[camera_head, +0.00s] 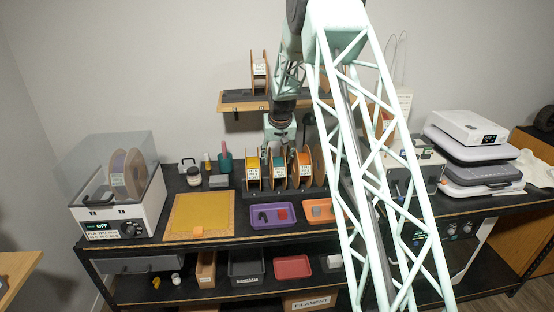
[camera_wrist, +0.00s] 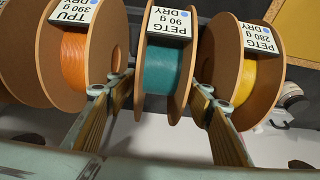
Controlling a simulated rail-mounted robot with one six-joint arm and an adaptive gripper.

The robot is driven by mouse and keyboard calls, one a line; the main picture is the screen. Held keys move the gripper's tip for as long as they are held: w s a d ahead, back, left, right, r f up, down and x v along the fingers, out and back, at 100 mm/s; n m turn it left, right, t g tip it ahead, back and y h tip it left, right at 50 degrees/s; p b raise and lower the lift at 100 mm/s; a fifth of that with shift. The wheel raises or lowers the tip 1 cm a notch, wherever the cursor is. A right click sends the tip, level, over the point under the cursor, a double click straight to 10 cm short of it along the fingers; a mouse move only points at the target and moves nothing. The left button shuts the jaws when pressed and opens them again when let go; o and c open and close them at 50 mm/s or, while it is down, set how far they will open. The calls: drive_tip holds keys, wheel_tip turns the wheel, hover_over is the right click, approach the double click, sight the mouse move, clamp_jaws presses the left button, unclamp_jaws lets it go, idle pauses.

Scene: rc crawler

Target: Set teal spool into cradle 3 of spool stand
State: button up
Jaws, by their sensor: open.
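The teal spool (camera_head: 279,172) stands upright in the spool stand (camera_head: 285,193), between the yellow spool (camera_head: 252,171) and the orange spool (camera_head: 303,168). In the wrist view the teal spool (camera_wrist: 166,70) has brown flanges and a label reading PETG 90 g DRY. My gripper (camera_head: 280,146) is over the teal spool, pointing down. In the wrist view its fingers (camera_wrist: 157,92) are open, one on each side of the teal spool. Contact with the flanges cannot be told. The cradle numbers are not readable.
The orange spool (camera_wrist: 76,58) and yellow spool (camera_wrist: 243,80) stand close beside my fingers. Another brown flange (camera_wrist: 15,55) lies beyond the orange one. A shelf (camera_head: 245,104) with one spool hangs above. A purple tray (camera_head: 262,226) and dryer box (camera_head: 120,215) are on the bench.

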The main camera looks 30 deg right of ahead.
drive_tip(key=v, duration=1.2)
drive_tip(key=shift+b, duration=0.3)
drive_tip(key=shift+a, duration=0.1)
idle(0.4)
